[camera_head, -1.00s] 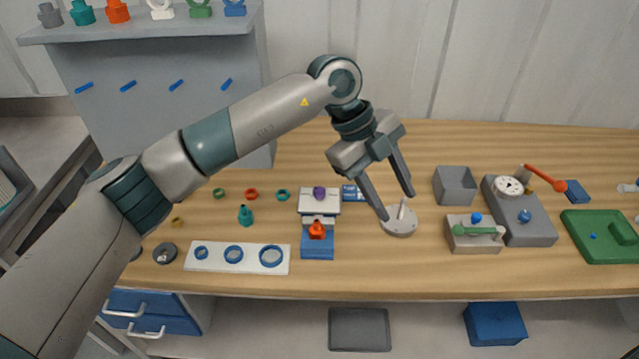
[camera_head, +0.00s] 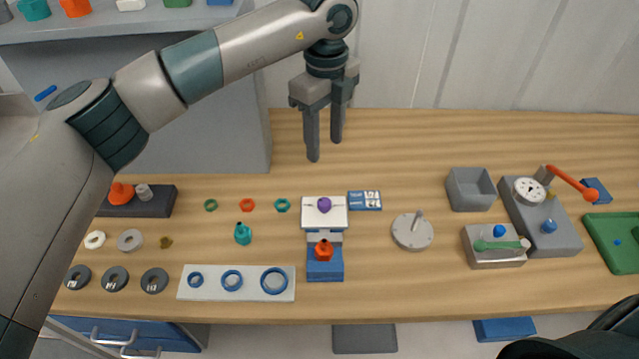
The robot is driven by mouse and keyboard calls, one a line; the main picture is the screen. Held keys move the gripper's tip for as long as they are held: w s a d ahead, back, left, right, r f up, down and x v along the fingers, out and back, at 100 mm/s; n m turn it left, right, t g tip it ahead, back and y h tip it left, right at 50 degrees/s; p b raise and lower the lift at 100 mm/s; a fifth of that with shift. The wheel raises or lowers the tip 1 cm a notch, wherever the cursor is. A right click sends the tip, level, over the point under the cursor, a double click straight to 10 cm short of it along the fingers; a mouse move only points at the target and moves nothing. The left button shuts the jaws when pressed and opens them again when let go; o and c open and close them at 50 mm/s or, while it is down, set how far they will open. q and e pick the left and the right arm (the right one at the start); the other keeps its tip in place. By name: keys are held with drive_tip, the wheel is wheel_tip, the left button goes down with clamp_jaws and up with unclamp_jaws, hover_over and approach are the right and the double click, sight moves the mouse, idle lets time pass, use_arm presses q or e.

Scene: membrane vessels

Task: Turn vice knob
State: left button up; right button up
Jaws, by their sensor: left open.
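A small vice-like fixture stands at the middle of the table. It has a blue base (camera_head: 325,270) with an orange-red knob (camera_head: 323,250) on its front part. Behind that is a white block (camera_head: 337,218) with a purple knob (camera_head: 323,205) on top. I cannot tell for certain which knob is the vice's. My left gripper (camera_head: 325,149) is open and empty, its two fingers pointing down. In the picture it is above and behind the white block, apart from both knobs. My right gripper is not in view.
A round grey disc with an upright pin (camera_head: 412,233) and a blue-white card (camera_head: 365,200) are close on the right. Farther right are a grey bin (camera_head: 470,190) and a gauge fixture (camera_head: 558,240). A white plate with blue rings (camera_head: 210,292) lies left. Bare wood is behind the fixture.

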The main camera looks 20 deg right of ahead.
sight(325, 202)
use_arm(q)
drive_tip(key=f+p, duration=0.2)
drive_tip(key=f, duration=0.3)
drive_tip(key=f+p, duration=0.2)
drive_tip(key=f, duration=0.3)
drive_tip(key=f+p, duration=0.2)
drive_tip(key=f, duration=0.3)
drive_tip(key=shift+s+f, duration=0.25)
drive_tip(key=shift+f, duration=0.05)
drive_tip(key=shift+f+p, duration=0.35)
drive_tip(key=shift+f, duration=0.4)
drive_tip(key=c, duration=1.1)
drive_tip(key=shift+o, duration=0.2)
